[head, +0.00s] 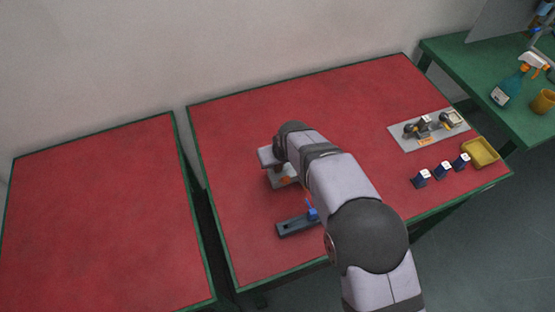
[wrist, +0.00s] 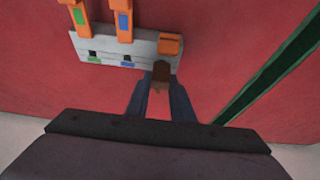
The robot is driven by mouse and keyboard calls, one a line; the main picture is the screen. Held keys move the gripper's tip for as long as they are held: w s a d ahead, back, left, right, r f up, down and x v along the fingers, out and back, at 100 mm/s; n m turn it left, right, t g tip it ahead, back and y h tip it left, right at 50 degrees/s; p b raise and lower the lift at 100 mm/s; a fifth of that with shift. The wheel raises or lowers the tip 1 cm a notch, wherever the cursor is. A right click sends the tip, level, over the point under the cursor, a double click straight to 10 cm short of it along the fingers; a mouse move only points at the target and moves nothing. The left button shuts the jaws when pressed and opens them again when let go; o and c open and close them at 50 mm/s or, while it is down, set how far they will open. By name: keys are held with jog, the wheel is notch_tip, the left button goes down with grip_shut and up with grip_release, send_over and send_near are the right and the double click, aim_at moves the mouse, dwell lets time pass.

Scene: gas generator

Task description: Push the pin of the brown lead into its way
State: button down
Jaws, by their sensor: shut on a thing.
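In the wrist view, my gripper (wrist: 161,82) is shut on the brown lead (wrist: 161,71), a small brown piece between its two dark fingers. The brown piece is at the near edge of a grey connector block (wrist: 109,44), towards its right end. The block has dark square openings above a green mark (wrist: 94,61) and a blue mark (wrist: 127,65). Any way in front of the brown lead is hidden, and I cannot tell whether its pin is in. In the head view, my arm covers most of the gripper and the block (head: 282,179).
Orange pieces with green (wrist: 78,17) and blue (wrist: 124,20) inlays stand at the block's far side. A smaller orange piece (wrist: 168,44) is at its right end. A dark rail fixture (head: 293,226) lies nearby. A yellow tray (head: 480,153) and dark blocks are at right. The table's left is clear.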

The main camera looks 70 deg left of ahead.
jog(key=shift+f, duration=0.4)
jog(key=c, duration=1.5)
grip_release()
jog(key=shift+o, duration=0.2)
jog(key=shift+r, duration=0.1)
jog(key=b+v, duration=0.3)
jog(key=v, duration=0.4)
jog(key=shift+d, duration=0.1)
